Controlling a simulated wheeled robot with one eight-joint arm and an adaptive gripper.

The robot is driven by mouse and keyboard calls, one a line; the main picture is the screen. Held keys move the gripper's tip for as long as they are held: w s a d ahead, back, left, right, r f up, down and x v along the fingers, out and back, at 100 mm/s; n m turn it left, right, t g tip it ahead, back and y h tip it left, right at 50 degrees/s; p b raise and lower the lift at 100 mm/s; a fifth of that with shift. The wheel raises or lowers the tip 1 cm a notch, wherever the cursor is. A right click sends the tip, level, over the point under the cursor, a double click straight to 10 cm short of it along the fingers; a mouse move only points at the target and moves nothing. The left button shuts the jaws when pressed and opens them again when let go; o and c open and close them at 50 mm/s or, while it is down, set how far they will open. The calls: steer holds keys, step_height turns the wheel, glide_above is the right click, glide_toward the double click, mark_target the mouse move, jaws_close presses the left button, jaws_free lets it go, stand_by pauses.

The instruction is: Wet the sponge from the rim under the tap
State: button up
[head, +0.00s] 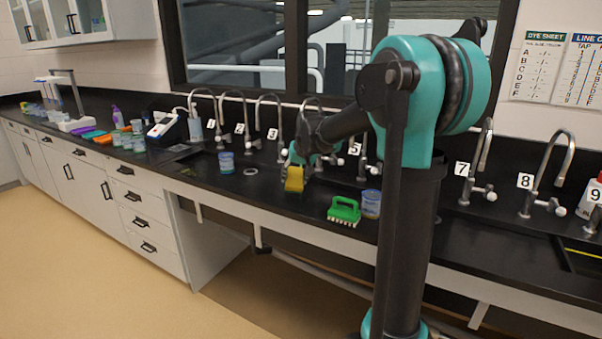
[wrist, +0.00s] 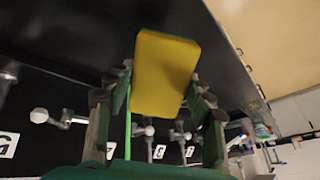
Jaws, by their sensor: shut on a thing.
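A yellow sponge (head: 294,179) is held by my gripper (head: 296,160) above the black counter, among the taps. In the wrist view the sponge (wrist: 166,72) is between the two fingers of my gripper (wrist: 160,100), its broad yellow face toward the camera. Numbered taps line the back of the counter; the tap by label 3 (head: 270,120) is left of my gripper, and the tap by label 5 (head: 364,160) is to its right, partly behind my arm. I cannot tell whether the sponge is wet.
A green scrub brush (head: 343,211) and a blue-labelled cup (head: 371,204) stand to the right of the sponge. Another cup (head: 226,162) and a white ring (head: 250,171) are to its left. A white bottle (head: 592,196) stands far right.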

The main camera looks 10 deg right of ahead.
mark_target(290, 180)
steer(key=shift+s+a+r, duration=0.35)
steer(key=shift+s+r, duration=0.4)
steer(key=shift+s, duration=0.1)
steer(key=shift+s+a+r, duration=0.35)
steer(key=shift+s+r, duration=0.4)
steer(key=shift+s, duration=0.1)
